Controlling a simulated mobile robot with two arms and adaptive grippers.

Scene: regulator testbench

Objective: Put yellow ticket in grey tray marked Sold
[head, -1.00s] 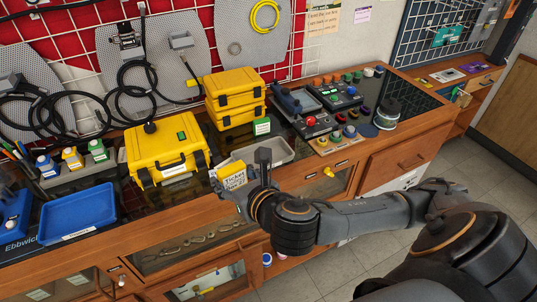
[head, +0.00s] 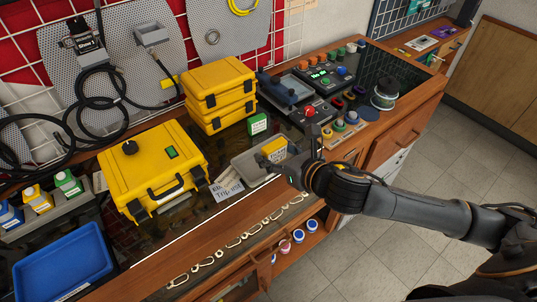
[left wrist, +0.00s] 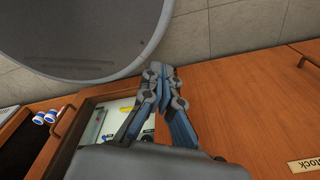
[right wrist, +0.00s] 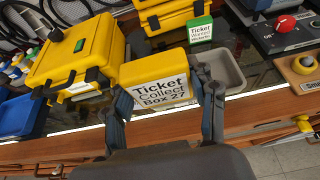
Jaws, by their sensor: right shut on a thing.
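My right gripper (head: 292,165) is shut on the yellow ticket (head: 274,148), a thick block with a white label. In the right wrist view the ticket (right wrist: 158,75) reads "Ticket Collect Box 27" and sits between the fingers (right wrist: 166,95). The grey tray (head: 243,164) lies on the bench; in the head view the ticket overlaps its right part, apparently above it. The tray (right wrist: 228,72) also shows behind the right finger in the right wrist view. No "Sold" marking is readable. My left gripper (left wrist: 163,74) looks shut and empty, above the floor side of wooden cabinets.
A yellow case (head: 150,172) stands left of the tray, with stacked yellow boxes (head: 218,92) and a green ticket box (head: 257,123) behind. A white card (head: 228,190) lies at the tray's front. Control boxes (head: 325,85) stand to the right; a blue tray (head: 62,268) is at far left.

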